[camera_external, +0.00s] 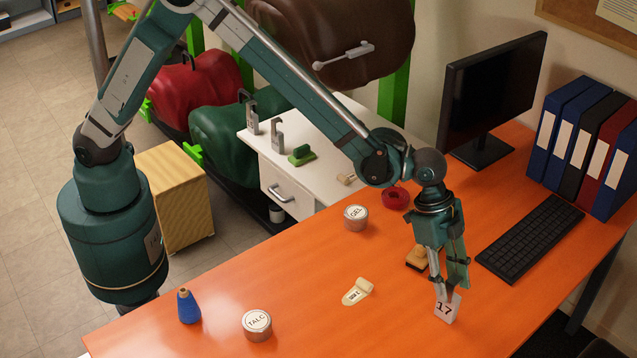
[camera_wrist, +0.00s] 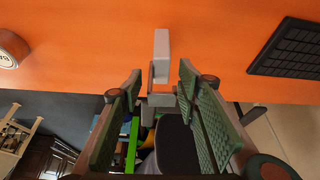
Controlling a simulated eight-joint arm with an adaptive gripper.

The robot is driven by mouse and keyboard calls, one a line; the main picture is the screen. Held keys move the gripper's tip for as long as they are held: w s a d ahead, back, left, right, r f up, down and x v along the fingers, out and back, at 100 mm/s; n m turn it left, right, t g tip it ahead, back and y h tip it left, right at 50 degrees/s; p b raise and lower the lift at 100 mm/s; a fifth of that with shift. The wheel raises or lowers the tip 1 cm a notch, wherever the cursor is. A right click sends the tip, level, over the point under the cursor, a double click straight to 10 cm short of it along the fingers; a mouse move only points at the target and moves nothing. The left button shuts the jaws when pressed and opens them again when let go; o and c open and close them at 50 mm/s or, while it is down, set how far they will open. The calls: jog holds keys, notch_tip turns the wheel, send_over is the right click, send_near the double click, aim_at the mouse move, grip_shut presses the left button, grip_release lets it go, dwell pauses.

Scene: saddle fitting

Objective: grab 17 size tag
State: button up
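The white 17 size tag (camera_external: 445,309) stands near the front right edge of the orange desk, its number facing the external camera. My gripper (camera_external: 449,287) points down right at the tag's top, with its fingers spread. In the wrist view, my gripper (camera_wrist: 160,76) is open. A pale grey piece that appears to be the tag (camera_wrist: 162,44) shows between and beyond the fingertips, with gaps to both fingers. I cannot tell whether any finger touches it.
A keyboard (camera_external: 530,238) lies right of my gripper, with a monitor (camera_external: 490,95) behind. A wooden-topped block (camera_external: 417,258) is close by on the left.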

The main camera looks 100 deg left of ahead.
aim_at(461, 319)
jog(key=shift+f, duration=0.1)
jog(key=shift+x, duration=1.25)
jog(key=shift+b+x, duration=0.95)
jog(key=shift+x, duration=1.65)
jog(key=shift+w, duration=0.15)
jog(key=c, duration=1)
